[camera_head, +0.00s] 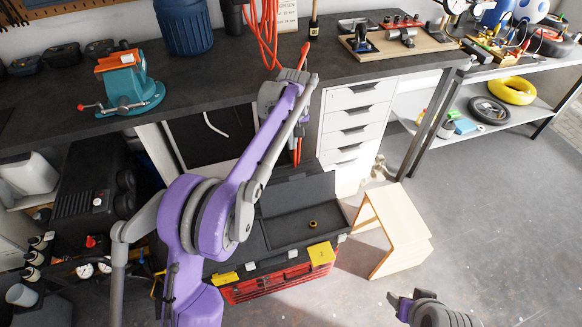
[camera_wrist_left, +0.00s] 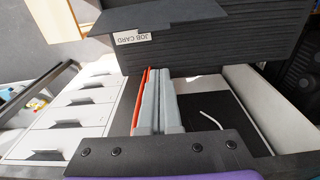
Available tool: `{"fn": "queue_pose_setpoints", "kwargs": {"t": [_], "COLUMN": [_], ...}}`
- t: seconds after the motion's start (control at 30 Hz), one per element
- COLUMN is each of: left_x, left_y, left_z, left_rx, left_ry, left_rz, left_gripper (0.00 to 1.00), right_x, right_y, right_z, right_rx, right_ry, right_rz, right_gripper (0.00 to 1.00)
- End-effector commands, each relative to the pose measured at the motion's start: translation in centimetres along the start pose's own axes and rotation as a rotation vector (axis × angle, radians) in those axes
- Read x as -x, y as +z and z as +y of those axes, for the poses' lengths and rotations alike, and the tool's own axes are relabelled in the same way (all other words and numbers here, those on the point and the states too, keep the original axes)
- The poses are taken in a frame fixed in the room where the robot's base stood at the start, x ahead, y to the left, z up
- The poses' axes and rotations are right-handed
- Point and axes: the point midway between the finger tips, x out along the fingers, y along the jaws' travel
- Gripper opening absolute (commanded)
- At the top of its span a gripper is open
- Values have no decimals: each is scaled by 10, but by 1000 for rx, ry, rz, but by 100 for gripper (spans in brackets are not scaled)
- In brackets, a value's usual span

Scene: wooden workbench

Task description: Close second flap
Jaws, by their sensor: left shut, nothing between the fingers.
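A red toolbox (camera_head: 272,289) with yellow latches stands on the floor below the bench. Its dark lid panels (camera_head: 285,233) show on top, and one dark flap (camera_head: 305,197) is raised at the back. My left gripper (camera_head: 297,150) points down above the back of the toolbox, shut and empty. Its grey fingers also show in the wrist view (camera_wrist_left: 157,103). My right gripper (camera_head: 400,303) is at the bottom right, apart from the toolbox.
White drawers (camera_head: 352,120) and the dark workbench (camera_head: 230,75) stand behind the toolbox. A pale wooden stand (camera_head: 400,235) is close on its right. A black machine (camera_head: 92,190) is on the left. The grey floor at the right is clear.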

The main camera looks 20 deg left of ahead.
Motion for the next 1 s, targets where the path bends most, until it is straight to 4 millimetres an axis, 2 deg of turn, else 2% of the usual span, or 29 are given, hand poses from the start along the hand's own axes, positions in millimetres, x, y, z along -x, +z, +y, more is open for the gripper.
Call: {"fn": "queue_pose_setpoints", "kwargs": {"t": [0.1, 0.37, 0.77, 0.8, 1.0], "left_x": [-16, -38, -120, -123, -110], "left_y": [-10, -13, -11, -8, 18], "left_z": [7, 8, 6, 7, 8], "left_rx": [28, 41, 40, 39, 38], "left_ry": [-13, -18, -18, -17, -17], "left_rz": [-16, -22, -21, -21, -20], "left_gripper": [0, 0, 0, 0, 0], "right_x": [-1, -2, -4, -4, -1], "right_y": [1, 2, 3, 3, 1], "right_z": [0, 0, 0, 0, 0], "right_rx": [0, 0, 0, 0, 0], "right_ry": [0, 0, 0, 0, 0], "right_rz": [-1, -1, -2, -2, -1], "right_gripper": [64, 64, 64, 64, 64]}}
